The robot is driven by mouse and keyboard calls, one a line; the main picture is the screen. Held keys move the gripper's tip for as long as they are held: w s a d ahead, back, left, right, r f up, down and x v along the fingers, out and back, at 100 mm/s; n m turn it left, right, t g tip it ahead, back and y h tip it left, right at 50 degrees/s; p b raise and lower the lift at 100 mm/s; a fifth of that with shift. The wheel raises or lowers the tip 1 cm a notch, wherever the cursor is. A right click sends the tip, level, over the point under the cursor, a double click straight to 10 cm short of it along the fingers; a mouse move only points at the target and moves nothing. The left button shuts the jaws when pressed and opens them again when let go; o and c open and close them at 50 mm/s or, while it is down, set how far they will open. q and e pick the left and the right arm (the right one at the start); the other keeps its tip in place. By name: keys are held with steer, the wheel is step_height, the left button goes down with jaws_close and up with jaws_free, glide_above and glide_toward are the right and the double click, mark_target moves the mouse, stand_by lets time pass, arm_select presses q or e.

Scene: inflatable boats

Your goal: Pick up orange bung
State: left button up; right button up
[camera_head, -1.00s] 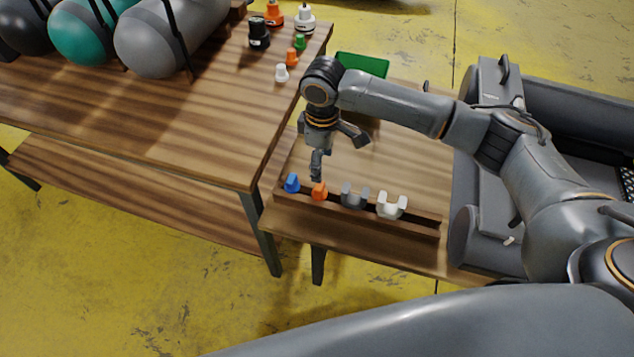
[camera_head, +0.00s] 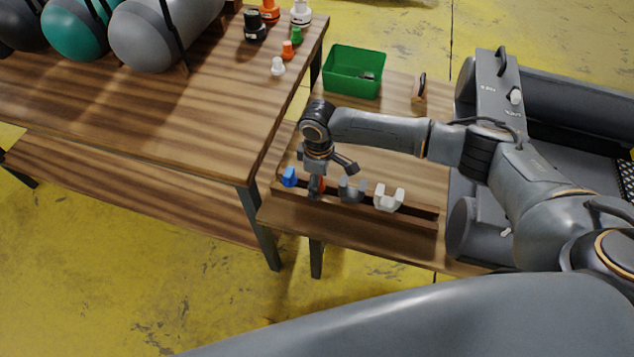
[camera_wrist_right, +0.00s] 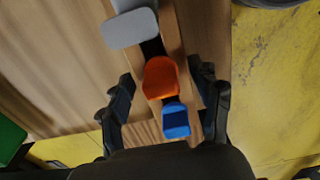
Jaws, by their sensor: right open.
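An orange bung (camera_head: 322,184) stands in the slot of a wooden rack (camera_head: 410,212), partly hidden behind my right gripper (camera_head: 316,190). In the right wrist view the orange bung (camera_wrist_right: 160,78) lies between the two spread fingers of my open right gripper (camera_wrist_right: 163,92), with gaps on both sides. The gripper is down at the rack and holds nothing. A blue bung (camera_head: 289,177) sits to the left of it and also shows in the wrist view (camera_wrist_right: 175,122). My left gripper is not in view.
A grey bung (camera_head: 352,190) and a white one (camera_head: 389,198) share the rack. A green bin (camera_head: 352,72) stands behind. Small caps, including another orange one (camera_head: 287,50), stand on the higher table (camera_head: 190,120) at left.

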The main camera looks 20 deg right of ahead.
steer(key=c, duration=1.2)
steer(key=shift+r, duration=0.1)
steer(key=shift+c, duration=0.2)
